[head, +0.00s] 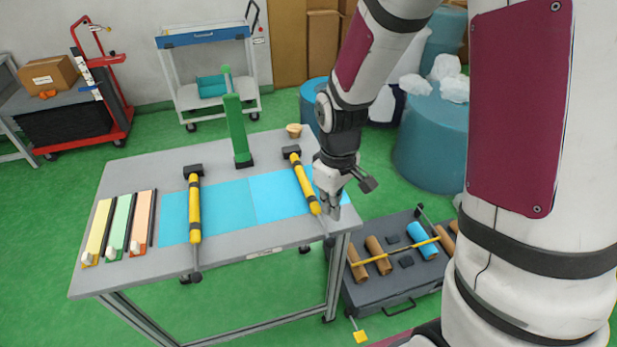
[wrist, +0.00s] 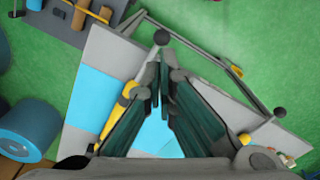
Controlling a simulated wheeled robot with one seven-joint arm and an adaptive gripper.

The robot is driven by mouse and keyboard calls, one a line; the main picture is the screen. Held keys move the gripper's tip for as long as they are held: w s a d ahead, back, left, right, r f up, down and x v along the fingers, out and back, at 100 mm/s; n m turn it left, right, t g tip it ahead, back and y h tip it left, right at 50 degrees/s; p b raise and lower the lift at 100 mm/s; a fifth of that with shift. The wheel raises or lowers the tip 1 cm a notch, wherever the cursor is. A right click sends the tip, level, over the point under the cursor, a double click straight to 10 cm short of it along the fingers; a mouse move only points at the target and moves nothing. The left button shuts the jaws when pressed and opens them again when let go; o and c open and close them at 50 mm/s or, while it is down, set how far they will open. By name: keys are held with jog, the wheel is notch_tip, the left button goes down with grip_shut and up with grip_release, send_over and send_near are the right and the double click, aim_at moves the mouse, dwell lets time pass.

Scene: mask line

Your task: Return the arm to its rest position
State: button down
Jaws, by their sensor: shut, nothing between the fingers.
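My gripper (head: 331,208) is shut and empty above the right end of the grey table (head: 225,174), pointing down. In the head view its fingers are close beside the lower end of a yellow roller bar (head: 304,184); I cannot tell if they touch it. In the wrist view the shut fingers (wrist: 163,80) cover part of the table, and the yellow bar (wrist: 112,118) shows just left of them. My arm (head: 345,100) reaches down from the top right of the head view.
A second yellow bar (head: 194,210) crosses the blue sheet (head: 228,205). A green post (head: 237,135) stands at the table's back. A dark cart with brown rolls (head: 375,247) sits right of the table. Blue drums (head: 432,140) stand behind. Green floor (head: 240,315) is open in front.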

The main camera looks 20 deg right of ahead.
jog(key=shift+r, duration=0.55)
jog(key=s+r+m+t, duration=0.2)
jog(key=s+r, duration=0.2)
jog(key=r, duration=1)
jog(key=s+r+m+t, duration=0.3)
jog(key=s+r+m, duration=0.1)
jog(key=s+r, duration=0.6)
jog(key=shift+s+r+t, duration=0.25)
jog(key=shift+s+t, duration=0.05)
jog(key=shift+s, duration=0.2)
